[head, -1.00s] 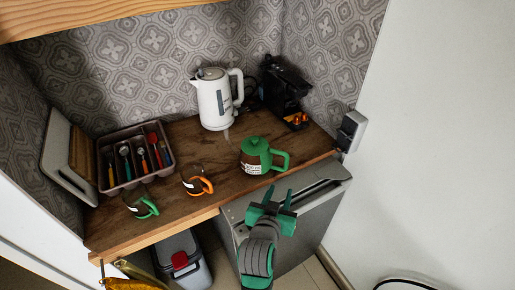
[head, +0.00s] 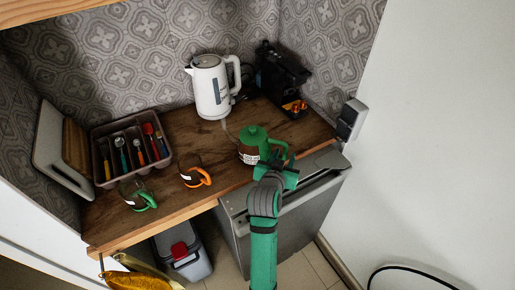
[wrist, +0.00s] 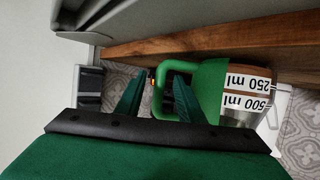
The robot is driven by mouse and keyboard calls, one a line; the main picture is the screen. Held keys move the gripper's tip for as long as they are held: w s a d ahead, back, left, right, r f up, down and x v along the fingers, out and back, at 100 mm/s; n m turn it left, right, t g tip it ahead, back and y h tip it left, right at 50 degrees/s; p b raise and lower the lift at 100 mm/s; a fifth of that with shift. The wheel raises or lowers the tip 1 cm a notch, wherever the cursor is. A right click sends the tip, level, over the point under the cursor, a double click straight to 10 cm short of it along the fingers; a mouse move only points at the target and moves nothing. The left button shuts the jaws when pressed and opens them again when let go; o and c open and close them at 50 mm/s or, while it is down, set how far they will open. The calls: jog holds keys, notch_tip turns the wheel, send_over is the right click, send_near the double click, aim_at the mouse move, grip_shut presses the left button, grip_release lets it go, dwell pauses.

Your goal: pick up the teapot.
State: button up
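The teapot (head: 249,153) has a green lid, a green handle on its right side and a brown see-through body with a white label. It stands upright near the front edge of the wooden counter. My gripper (head: 276,162) is at its handle side. In the wrist view the teapot (wrist: 212,88) shows measure marks, and my gripper (wrist: 160,80) is open. One finger appears inside the handle loop and the other outside, with the handle's outer bar between them. Whether either finger touches the handle I cannot tell.
A white kettle (head: 210,92) and a black coffee machine (head: 275,80) stand behind. Two mugs, one with an orange handle (head: 192,175) and one with a green handle (head: 135,195), and a cutlery tray (head: 107,178) are to the left. A grey appliance (head: 300,210) sits below the counter edge.

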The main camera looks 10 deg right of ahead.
jog(key=shift+x, duration=0.95)
grip_shut()
jog(key=shift+f, duration=0.1)
dwell(0.5)
